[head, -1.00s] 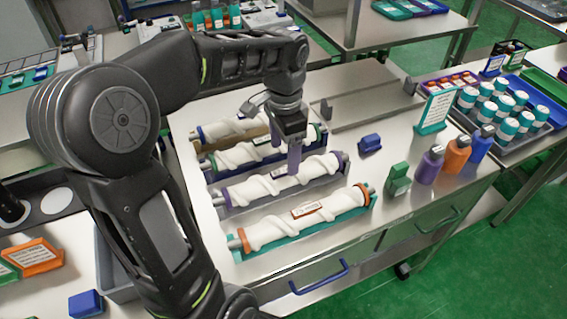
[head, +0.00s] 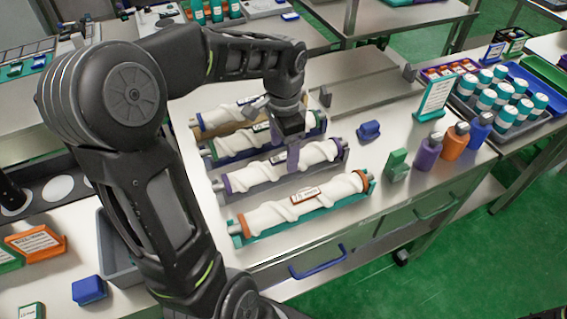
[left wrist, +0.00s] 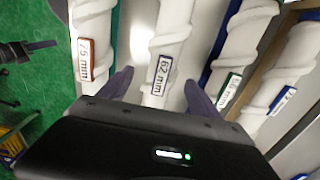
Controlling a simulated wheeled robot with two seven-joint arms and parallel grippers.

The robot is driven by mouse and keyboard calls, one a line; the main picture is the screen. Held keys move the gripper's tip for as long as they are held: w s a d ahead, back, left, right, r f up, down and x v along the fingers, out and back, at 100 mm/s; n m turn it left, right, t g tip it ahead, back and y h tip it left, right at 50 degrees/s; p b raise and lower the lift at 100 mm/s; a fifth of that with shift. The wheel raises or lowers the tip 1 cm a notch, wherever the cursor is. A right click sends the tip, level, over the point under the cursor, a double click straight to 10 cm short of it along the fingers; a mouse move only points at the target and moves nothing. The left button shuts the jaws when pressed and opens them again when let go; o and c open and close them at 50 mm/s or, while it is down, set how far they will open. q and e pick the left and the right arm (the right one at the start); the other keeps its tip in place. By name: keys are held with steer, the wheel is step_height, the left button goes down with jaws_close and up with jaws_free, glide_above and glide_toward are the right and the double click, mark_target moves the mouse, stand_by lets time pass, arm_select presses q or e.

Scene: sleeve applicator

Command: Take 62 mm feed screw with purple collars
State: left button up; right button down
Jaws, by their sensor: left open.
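The 62 mm feed screw (head: 245,179) is white with purple collars and lies in a grey cradle, third from the back among the screws. In the left wrist view its purple-framed 62 mm label (left wrist: 161,72) faces up between my fingers. My left gripper (head: 292,160) is over the middle of this screw. Its jaws (left wrist: 159,80) are open, with one purple-grey finger on each side of the screw shaft. I cannot tell whether the fingers touch it.
The 75 mm screw with orange collars (head: 265,218) lies in front; a green-labelled screw (head: 232,158) and another (head: 222,117) lie behind. Small blue (head: 369,130) and green (head: 397,165) blocks and several bottles (head: 428,152) stand to the right.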

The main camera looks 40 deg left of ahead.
mark_target(284, 158)
arm_select(q)
step_height(284, 158, down, 4)
steer(key=shift+a+f, duration=0.1)
stand_by(0.6)
jaws_close()
stand_by(0.6)
steer(key=shift+p, duration=0.3)
